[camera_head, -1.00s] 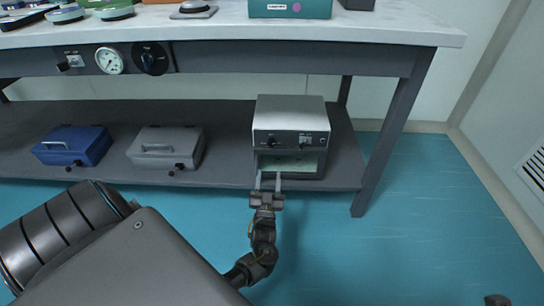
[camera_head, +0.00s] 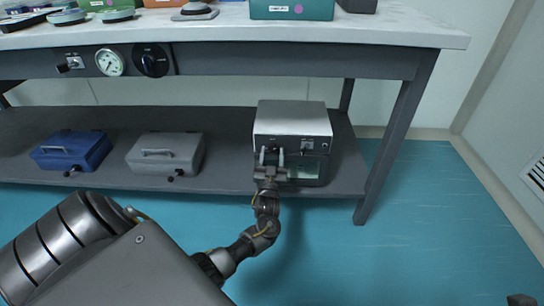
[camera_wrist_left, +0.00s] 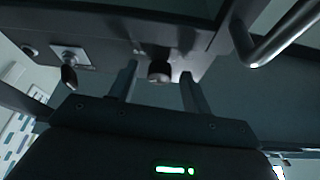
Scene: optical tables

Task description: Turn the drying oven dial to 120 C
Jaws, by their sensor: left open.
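The drying oven (camera_head: 293,120) is a box with a silver top and grey front on the lower shelf, at the middle right of the head view. Its dark dial (camera_wrist_left: 160,72) shows in the wrist view as a round knob between my left fingers. My left gripper (camera_head: 271,157) is open at the upper left of the oven front, with one finger on each side of the dial. I see a gap between the dial and each finger. The dial's scale and pointer cannot be read. My right gripper is not clearly in view.
A blue case (camera_head: 72,150) and a grey case (camera_head: 165,154) stand to the left on the lower shelf (camera_head: 222,150). The tabletop (camera_head: 400,25) overhangs, with a gauge (camera_head: 110,62) and a large black knob (camera_head: 152,61) on its front. A table leg (camera_head: 396,150) stands right of the oven.

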